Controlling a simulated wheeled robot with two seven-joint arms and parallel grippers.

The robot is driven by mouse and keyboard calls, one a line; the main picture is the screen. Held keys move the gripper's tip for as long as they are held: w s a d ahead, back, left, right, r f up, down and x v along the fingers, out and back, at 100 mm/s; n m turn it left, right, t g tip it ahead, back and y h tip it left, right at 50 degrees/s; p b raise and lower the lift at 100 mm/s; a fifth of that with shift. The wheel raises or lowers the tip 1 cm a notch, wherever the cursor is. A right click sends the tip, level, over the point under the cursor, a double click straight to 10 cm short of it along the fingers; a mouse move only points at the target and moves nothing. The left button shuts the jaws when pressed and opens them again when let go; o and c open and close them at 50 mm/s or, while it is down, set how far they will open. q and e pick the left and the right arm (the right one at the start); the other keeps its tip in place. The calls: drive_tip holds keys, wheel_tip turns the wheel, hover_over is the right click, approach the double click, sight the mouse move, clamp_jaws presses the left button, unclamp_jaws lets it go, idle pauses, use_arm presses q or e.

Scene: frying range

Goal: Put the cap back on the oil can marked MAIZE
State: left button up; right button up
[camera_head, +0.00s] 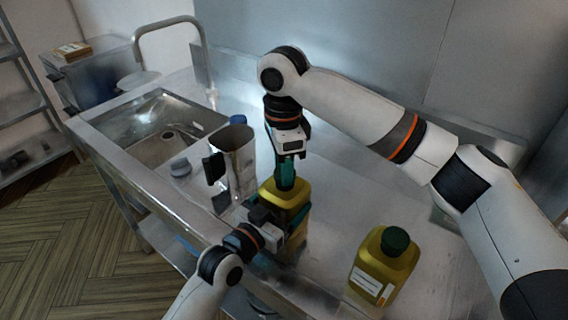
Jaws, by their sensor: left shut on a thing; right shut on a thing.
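A yellow oil can (291,193) stands upright on the steel counter. My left gripper (270,218) comes in low from the left and is shut on its body, hiding part of its side and any label. My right gripper (286,168) points down over the can's top and is shut on a dark green cap (287,183). The cap is at the can's mouth; I cannot tell whether it is seated on the neck. A second yellow can (382,265) with a green cap (395,241) stands to the right; its white label is too small to read.
A tall metal container (236,160) stands close to the left of the held can, with a blue object (238,119) behind it. The counter (345,205) between the two cans is clear.

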drive_tip(key=m, duration=0.7)
drive_tip(key=shift+w, duration=0.1)
drive_tip(key=o, duration=0.9)
drive_tip(key=shift+r, duration=2.25)
drive_tip(key=shift+c, duration=0.3)
